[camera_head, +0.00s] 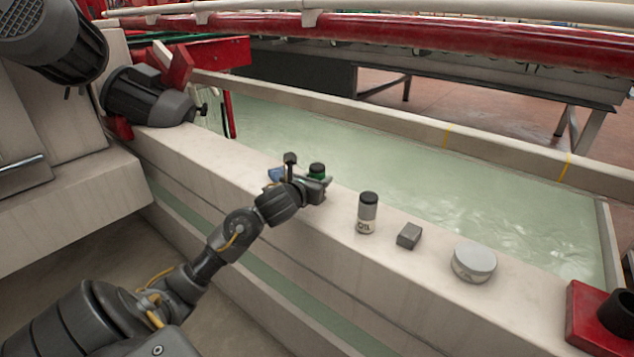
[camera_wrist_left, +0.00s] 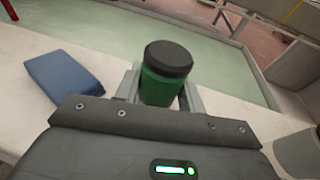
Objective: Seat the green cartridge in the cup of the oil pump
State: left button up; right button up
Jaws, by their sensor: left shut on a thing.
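The green cartridge (camera_head: 317,171) has a black cap and stands upright on or just above the pale ledge. In the left wrist view the cartridge (camera_wrist_left: 165,75) sits between the two grey fingers. My left gripper (camera_head: 318,184) is shut on it. Whether its base touches the ledge is hidden by the gripper. A red block (camera_head: 585,318) with a black cup-like part (camera_head: 617,312), which looks like the oil pump, stands at the lower right edge of the head view, partly cut off. The inside of the cup is not clear. My right gripper is not in view.
Along the ledge (camera_head: 335,225), right of my gripper, stand an oil bottle (camera_head: 367,212), a small grey block (camera_head: 409,236) and a round grey tin (camera_head: 474,262). A blue block (camera_wrist_left: 63,76) lies left of the cartridge. Greenish water (camera_head: 400,160) lies behind the ledge.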

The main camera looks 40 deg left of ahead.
pick_arm(q)
jog(key=shift+s, duration=0.1)
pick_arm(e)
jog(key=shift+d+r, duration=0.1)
pick_arm(q)
jog(key=o, duration=1.1)
jog(key=shift+c, duration=0.2)
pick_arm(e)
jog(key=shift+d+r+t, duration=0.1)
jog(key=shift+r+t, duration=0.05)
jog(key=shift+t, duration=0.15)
pick_arm(q)
jog(key=shift+r, duration=0.2)
jog(key=p+v, duration=0.1)
jog(key=v, duration=1.1)
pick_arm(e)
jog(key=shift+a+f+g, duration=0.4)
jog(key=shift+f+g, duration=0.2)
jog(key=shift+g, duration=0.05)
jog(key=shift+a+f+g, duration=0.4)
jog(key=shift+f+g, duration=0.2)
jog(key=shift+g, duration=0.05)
